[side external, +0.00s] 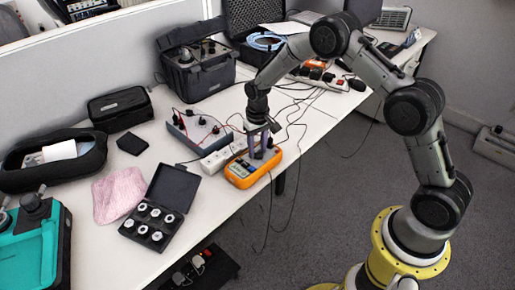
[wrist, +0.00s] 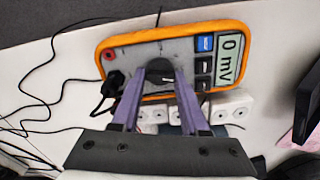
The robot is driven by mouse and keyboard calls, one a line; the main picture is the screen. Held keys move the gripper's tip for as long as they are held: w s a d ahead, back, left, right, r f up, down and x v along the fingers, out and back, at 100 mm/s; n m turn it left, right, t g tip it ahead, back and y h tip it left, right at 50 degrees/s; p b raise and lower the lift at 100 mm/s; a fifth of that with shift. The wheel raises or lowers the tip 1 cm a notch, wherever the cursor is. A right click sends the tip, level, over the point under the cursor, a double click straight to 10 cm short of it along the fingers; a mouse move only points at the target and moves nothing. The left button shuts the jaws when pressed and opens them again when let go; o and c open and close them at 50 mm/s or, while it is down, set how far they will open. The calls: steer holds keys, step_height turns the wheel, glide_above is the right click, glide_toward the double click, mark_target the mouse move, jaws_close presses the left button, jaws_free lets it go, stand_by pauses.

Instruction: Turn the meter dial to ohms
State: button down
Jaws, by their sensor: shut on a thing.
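The orange multimeter (side external: 241,174) lies on the white table near its front edge. In the wrist view the meter (wrist: 247,29) shows its grey face, and its display (wrist: 230,58) reads "0 mv". The round dark dial (wrist: 160,69) is in the middle of the face. My gripper (wrist: 160,82) points at the meter with its two purple fingers on either side of the dial, shut on it. In the side view my gripper (side external: 262,150) stands over the meter and hides the dial. A black plug (wrist: 112,84) with a lead sits at one end of the meter.
A white power strip (side external: 216,160) lies just behind the meter. A grey box with leads (side external: 196,130) stands farther back. An open black case of weights (side external: 160,205) and a pink cloth (side external: 120,195) lie to the left. Black cables trail over the table edge.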

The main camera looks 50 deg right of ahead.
steer(key=m, duration=0.4)
steer(key=shift+m, duration=0.4)
stand_by(0.4)
steer(key=shift+c, duration=2.1)
jaws_free()
steer(key=shift+r, duration=0.15)
step_height(320, 180, up, 14)
steer(key=shift+f, duration=0.2)
